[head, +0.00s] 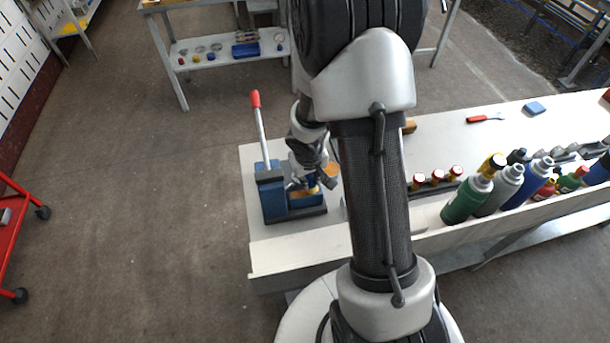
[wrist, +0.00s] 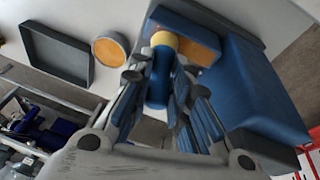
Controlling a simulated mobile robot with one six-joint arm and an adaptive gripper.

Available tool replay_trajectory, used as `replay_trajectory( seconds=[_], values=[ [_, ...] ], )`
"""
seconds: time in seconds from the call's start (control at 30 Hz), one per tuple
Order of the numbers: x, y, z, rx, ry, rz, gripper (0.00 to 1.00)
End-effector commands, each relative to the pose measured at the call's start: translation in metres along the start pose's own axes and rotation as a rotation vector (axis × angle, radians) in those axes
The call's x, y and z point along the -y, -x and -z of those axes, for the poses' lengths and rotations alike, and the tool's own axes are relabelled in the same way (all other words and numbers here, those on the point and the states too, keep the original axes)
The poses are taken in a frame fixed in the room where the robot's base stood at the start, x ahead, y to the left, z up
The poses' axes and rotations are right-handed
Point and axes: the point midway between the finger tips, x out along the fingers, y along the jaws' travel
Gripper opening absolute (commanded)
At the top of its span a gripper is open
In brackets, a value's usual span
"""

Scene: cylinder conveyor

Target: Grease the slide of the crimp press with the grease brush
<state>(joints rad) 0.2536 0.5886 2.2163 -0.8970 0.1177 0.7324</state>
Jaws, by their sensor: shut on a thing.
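The crimp press (head: 270,192) is a blue block on a dark base with a raised lever and red grip, at the left end of the bench. In the wrist view its blue body (wrist: 250,90) fills the right side. The orange-brown strip in the press's blue channel, apparently the slide (wrist: 200,52), lies beside the brush tip. My gripper (wrist: 160,75) is shut on the grease brush (wrist: 160,88), which has a blue handle and a pale yellow tip. The tip overlaps the strip's near end; I cannot tell whether it touches. My gripper (head: 312,184) hides part of the press.
A round tin with orange contents (wrist: 111,49) and a dark shallow tray (wrist: 56,53) sit beside the press. Several bottles (head: 468,197) and red-capped items (head: 437,177) stand to the right. A red-handled tool (head: 484,118) lies at the back of the bench (head: 455,138).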

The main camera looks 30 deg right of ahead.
Motion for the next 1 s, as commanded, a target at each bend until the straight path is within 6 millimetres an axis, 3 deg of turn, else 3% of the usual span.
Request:
replay_trajectory(
  seconds=[0.13,0.33,0.7,1.0],
  values=[
    [-0.012,0.0,-0.002,0.001,-0.002,-0.001,0.0],
    [-0.012,-0.002,-0.003,0.0,-0.001,0.0,0.0],
    [0.011,-0.001,0.002,0.0,0.002,0.0,0.0],
    [0.013,0.0,0.002,0.001,0.0,0.0,0.0]
  ],
)
